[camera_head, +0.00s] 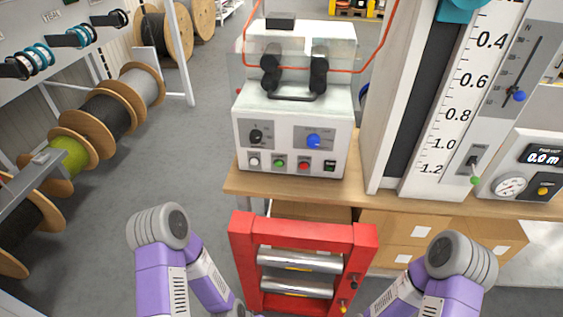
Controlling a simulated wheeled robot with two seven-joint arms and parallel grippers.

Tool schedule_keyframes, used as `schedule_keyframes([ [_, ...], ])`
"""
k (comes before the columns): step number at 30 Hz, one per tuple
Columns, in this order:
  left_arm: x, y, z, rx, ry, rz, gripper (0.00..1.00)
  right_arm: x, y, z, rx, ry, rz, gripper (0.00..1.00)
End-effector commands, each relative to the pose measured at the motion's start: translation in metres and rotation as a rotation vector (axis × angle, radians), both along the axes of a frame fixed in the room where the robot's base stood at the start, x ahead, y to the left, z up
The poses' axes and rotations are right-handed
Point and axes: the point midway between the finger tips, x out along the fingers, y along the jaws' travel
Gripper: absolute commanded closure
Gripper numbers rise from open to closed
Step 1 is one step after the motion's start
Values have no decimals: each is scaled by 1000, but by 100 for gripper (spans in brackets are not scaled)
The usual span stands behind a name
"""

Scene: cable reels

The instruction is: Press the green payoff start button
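A white control box (291,128) stands on the wooden bench in front of me. Its lower front row holds a white button (254,161), a round green button (279,163), a red button (303,166) and a dark switch with green on it (329,166). Their labels are too small to read. A black knob (256,136) and a blue knob (313,140) sit above them. My two purple arms come in at the bottom left and bottom right. Both grippers are below the picture edge, and neither arm touches the box.
A red frame with metal rollers (303,262) stands before the bench (250,187). A display (544,157) reads 0.0 m. Cable reels (105,110) line the left; grey floor between is free.

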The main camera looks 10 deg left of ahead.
Motion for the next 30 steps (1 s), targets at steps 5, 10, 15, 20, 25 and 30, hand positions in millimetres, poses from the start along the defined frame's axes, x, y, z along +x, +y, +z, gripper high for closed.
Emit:
schedule_keyframes([
  [5, 0, 0, 0, 0, 0, 0, 57, 0, 0, 0, 0, 0, 0, 32],
  [10, 0, 0, 0, 0, 0, 0, 57, 0, 0, 0, 0, 0, 0, 32],
  [15, 0, 0, 0, 0, 0, 0, 65, 0, 0, 0, 0, 0, 0, 32],
  [20, 0, 0, 0, 0, 0, 0, 90, 0, 0, 0, 0, 0, 0, 32],
  [25, 0, 0, 0, 0, 0, 0, 100, 0, 0, 0, 0, 0, 0, 32],
  [30, 0, 0, 0, 0, 0, 0, 100, 0, 0, 0, 0, 0, 0, 32],
])
